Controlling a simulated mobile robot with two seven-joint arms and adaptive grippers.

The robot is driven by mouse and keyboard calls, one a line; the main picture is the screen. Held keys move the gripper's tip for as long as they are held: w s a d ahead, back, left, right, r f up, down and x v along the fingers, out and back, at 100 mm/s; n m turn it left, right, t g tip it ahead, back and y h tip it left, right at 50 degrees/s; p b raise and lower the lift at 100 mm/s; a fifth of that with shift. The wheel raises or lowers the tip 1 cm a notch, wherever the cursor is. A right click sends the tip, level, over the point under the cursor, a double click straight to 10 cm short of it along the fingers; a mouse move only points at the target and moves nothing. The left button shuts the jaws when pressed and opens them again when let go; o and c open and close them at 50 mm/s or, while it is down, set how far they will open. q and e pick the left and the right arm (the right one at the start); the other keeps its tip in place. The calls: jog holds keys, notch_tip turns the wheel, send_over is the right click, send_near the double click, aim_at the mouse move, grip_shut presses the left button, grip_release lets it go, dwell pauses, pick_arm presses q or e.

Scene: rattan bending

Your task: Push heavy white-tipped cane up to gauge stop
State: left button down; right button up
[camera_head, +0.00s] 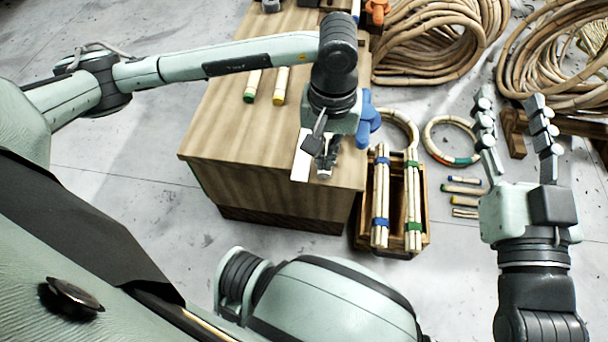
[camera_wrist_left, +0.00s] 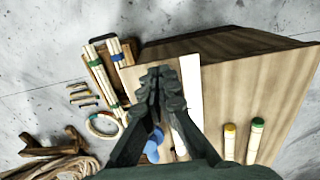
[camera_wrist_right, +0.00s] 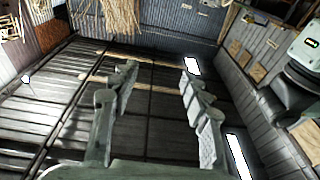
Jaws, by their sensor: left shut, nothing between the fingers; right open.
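My left gripper (camera_head: 323,168) is shut and empty over the front right part of the wooden bench top (camera_head: 235,125). A green-tipped cane (camera_head: 253,85) and a yellow-tipped cane (camera_head: 280,85) lie side by side on the bench. I cannot make out the gauge stop. My right gripper (camera_head: 517,125) is open and empty, raised right of the bench.
A blue object (camera_head: 368,118) sits at the bench's right edge, beside my left gripper. A wooden crate (camera_head: 426,238) with banded cane bundles stands right of the bench. Rattan coils (camera_head: 425,45), a ring (camera_head: 432,143) and short tipped pieces (camera_head: 465,190) lie on the floor.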

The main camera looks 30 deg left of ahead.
aim_at(324, 178)
pick_arm(q)
notch_tip(324, 178, down, 10)
jog(key=shift+w+f+b, duration=0.1)
jog(key=shift+w+b, duration=0.05)
jog(key=shift+b, duration=0.4)
jog(key=shift+w+a, duration=0.2)
jog(key=shift+w, duration=0.65)
pick_arm(e)
jog(key=shift+s+a+r+t+y, duration=0.25)
jog(key=shift+s+r+t+y, duration=0.1)
jog(key=shift+r, duration=0.3)
jog(key=shift+s+a+r+t+y, duration=0.3)
jog(key=shift+s+r, duration=0.1)
jog(key=shift+r, duration=0.3)
jog(key=shift+s+a+r+t+y, duration=0.25)
jog(key=shift+s+r+t, duration=0.1)
jog(key=shift+r, duration=0.3)
